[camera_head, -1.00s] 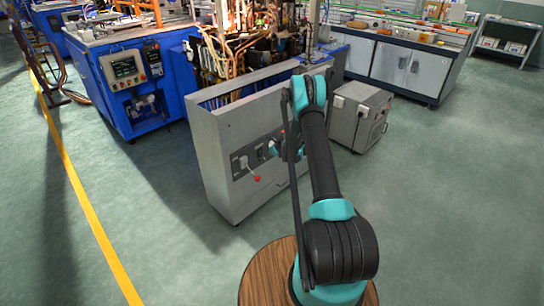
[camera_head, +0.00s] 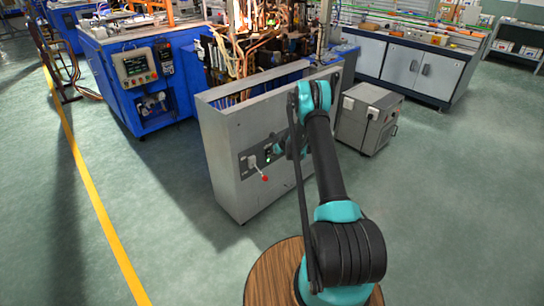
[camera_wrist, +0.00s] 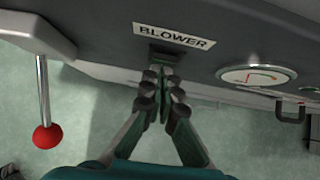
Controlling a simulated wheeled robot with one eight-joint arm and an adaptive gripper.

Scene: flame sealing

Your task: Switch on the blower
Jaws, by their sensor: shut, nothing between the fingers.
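The blower switch is a small dark block (camera_wrist: 165,56) directly under the white BLOWER label (camera_wrist: 174,36) on the grey panel in the wrist view. My gripper (camera_wrist: 163,74) is shut and empty, with its fingertips right at the switch. They overlap its lower edge in the picture, and I cannot tell whether they touch it. The fingers partly hide the switch, so its position is unclear. In the head view the panel is on the front of the grey cabinet (camera_head: 228,165), and my arm covers part of it.
A lever with a red ball (camera_wrist: 47,135) sticks out left of my gripper. A round gauge (camera_wrist: 257,75) and a dark latch-like loop (camera_wrist: 291,110) are at right. A grey box unit (camera_head: 368,116) stands beside the cabinet. The floor in front is clear.

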